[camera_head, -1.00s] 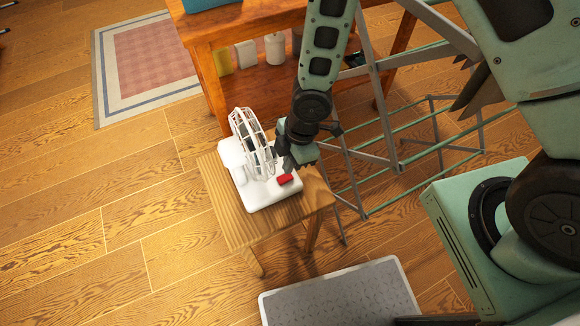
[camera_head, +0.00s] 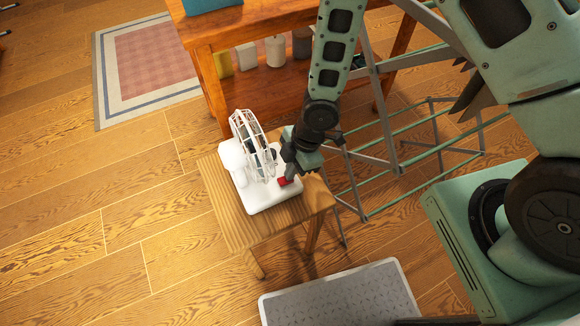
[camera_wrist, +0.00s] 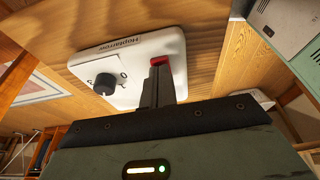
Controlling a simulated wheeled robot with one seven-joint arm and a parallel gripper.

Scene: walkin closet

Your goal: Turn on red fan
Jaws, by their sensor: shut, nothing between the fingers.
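The fan (camera_head: 252,150) stands on a small wooden stool, with a white base and a caged head. Its cage looks white in the head view, and the only red part I see is a small switch (camera_head: 283,182) on the base. In the wrist view the base (camera_wrist: 140,52) shows a black knob (camera_wrist: 105,84) and the red switch (camera_wrist: 160,60). My gripper (camera_head: 288,176) is shut and empty, its fingertips at the red switch. In the wrist view the fingertips (camera_wrist: 159,72) overlap the switch; I cannot tell whether they press it.
The wooden stool (camera_head: 236,226) has bare top around the base. A wooden shelf table (camera_head: 250,25) with several canisters stands behind it. A metal drying rack (camera_head: 400,165) is to the right. A grey step or mat (camera_head: 340,297) lies in front.

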